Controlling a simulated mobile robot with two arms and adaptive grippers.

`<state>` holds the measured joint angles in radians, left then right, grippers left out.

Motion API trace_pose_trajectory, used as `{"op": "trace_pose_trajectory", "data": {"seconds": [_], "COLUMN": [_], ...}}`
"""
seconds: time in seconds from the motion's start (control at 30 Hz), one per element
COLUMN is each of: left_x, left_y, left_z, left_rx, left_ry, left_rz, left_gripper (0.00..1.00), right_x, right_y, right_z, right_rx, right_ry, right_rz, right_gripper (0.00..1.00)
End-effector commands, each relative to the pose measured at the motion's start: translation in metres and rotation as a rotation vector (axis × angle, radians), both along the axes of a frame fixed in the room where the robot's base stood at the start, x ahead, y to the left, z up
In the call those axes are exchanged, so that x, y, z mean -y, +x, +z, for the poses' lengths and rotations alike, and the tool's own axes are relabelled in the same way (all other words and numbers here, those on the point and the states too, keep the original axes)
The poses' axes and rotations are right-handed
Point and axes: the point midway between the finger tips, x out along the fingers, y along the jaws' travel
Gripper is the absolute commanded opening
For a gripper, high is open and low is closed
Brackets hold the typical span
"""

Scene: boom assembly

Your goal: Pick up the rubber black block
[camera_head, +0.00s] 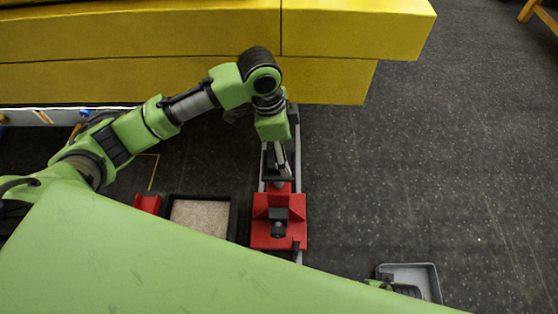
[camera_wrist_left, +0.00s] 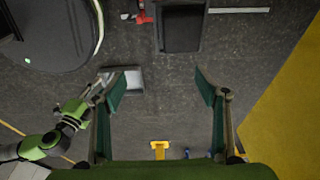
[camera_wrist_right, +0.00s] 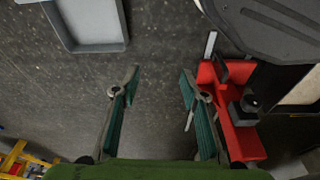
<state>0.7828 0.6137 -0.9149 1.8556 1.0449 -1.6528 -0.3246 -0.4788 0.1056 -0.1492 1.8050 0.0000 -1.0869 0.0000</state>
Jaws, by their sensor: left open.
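A small black block-like part (camera_head: 278,215) sits on the red fixture (camera_head: 262,238). I cannot tell whether it is the rubber black block. The right wrist view also shows a dark part (camera_wrist_right: 242,112) on the red fixture (camera_wrist_right: 238,141). My left gripper (camera_head: 280,160) points down just behind the fixture in the head view. In the left wrist view my left gripper (camera_wrist_left: 160,82) is open, with bare floor between its fingers. My right gripper (camera_wrist_right: 158,78) is open and empty above the dark floor.
A yellow structure (camera_head: 190,30) stands behind my left arm. A black-rimmed tray (camera_head: 236,215) with a beige surface lies left of the fixture. A grey tray (camera_head: 425,276) lies at the lower right and shows in the right wrist view (camera_wrist_right: 98,47).

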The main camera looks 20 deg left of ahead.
Motion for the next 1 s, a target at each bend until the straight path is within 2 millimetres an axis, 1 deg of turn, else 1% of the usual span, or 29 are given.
{"op": "trace_pose_trajectory", "data": {"seconds": [0.03,0.1,0.2,0.3,0.37,0.43,0.6,0.7,0.8,1.0], "left_x": [-0.013,-0.025,-0.036,-0.042,-0.042,-0.040,-0.036,-0.034,-0.033,-0.032], "left_y": [0.011,0.018,0.024,0.027,0.027,0.027,0.028,0.030,0.030,0.031], "left_z": [0.010,0.020,0.029,0.030,0.024,0.012,-0.022,-0.037,-0.047,-0.055], "left_rx": [-0.001,-0.013,-0.026,-0.033,-0.035,-0.037,-0.036,-0.035,-0.034,-0.032], "left_ry": [0.026,0.044,0.060,0.067,0.067,0.067,0.067,0.065,0.067,0.066], "left_rz": [-0.002,-0.008,-0.009,-0.009,-0.009,-0.010,-0.009,-0.008,-0.009,-0.010], "left_gripper": [0.67,0.67,0.67,0.67,0.67,0.67,0.67,0.67,0.67,0.67], "right_x": [0.000,0.000,0.001,0.001,0.000,0.000,-0.001,-0.001,0.000,0.000], "right_y": [-0.002,-0.004,-0.006,-0.006,-0.004,-0.001,0.006,0.009,0.009,0.010], "right_z": [-0.008,-0.017,-0.024,-0.026,-0.023,-0.015,0.011,0.025,0.034,0.044], "right_rx": [-0.005,-0.007,-0.009,-0.009,-0.005,0.001,0.015,0.022,0.025,0.029], "right_ry": [0.000,-0.001,-0.001,0.000,0.000,0.001,0.001,0.002,0.002,0.002], "right_rz": [0.001,0.001,0.002,0.002,0.001,0.001,-0.002,-0.003,-0.004,-0.005], "right_gripper": [0.40,0.40,0.40,0.40,0.40,0.40,0.40,0.40,0.40,0.40]}}
